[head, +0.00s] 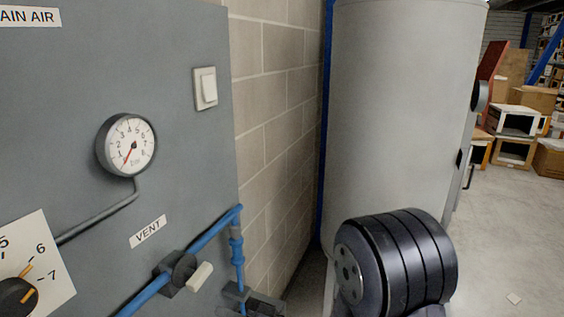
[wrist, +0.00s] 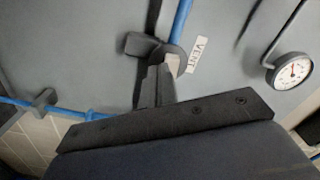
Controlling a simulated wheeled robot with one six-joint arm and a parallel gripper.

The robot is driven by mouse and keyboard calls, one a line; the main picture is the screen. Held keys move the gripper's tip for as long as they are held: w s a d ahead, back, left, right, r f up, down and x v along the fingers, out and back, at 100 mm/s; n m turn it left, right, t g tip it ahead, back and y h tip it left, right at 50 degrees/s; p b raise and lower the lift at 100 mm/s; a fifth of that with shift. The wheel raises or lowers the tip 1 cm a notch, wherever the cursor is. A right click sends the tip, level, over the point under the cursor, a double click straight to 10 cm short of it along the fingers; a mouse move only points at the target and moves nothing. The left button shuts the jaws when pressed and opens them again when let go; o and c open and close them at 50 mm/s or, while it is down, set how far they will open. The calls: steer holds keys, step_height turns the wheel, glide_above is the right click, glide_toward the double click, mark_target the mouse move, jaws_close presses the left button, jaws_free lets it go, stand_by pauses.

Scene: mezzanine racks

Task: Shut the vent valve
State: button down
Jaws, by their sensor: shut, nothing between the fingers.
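The vent valve (head: 180,270) is a dark body on a blue pipe on the grey panel, just below the VENT label (head: 148,231). Its short lever has a pale tip (head: 200,277). I cannot tell how exactly the lever is turned against the pipe. In the wrist view, the dark valve part (wrist: 143,46) and the pale tip (wrist: 172,63) are just beyond my gripper (wrist: 160,70). Its fingers are shut together and empty, with their tips close to the lever. Whether they touch it is unclear. The fingers cannot be made out in the head view.
A pressure gauge (head: 129,145) has its needle near the low end. A white switch (head: 205,88) and a dial knob (head: 17,297) are also on the panel. A large grey tank (head: 395,110) stands beside the block wall. Boxes (head: 515,120) lie far right; the floor before them is mostly clear.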

steer(key=x, duration=0.7)
steer(key=shift+w+d+r, duration=0.15)
steer(key=shift+w+r, duration=0.2)
stand_by(1.0)
steer(key=shift+r, duration=0.2)
steer(key=shift+f, duration=0.1)
stand_by(0.3)
steer(key=v, duration=0.6)
steer(key=shift+s+f, duration=0.25)
steer(key=shift+s, duration=0.15)
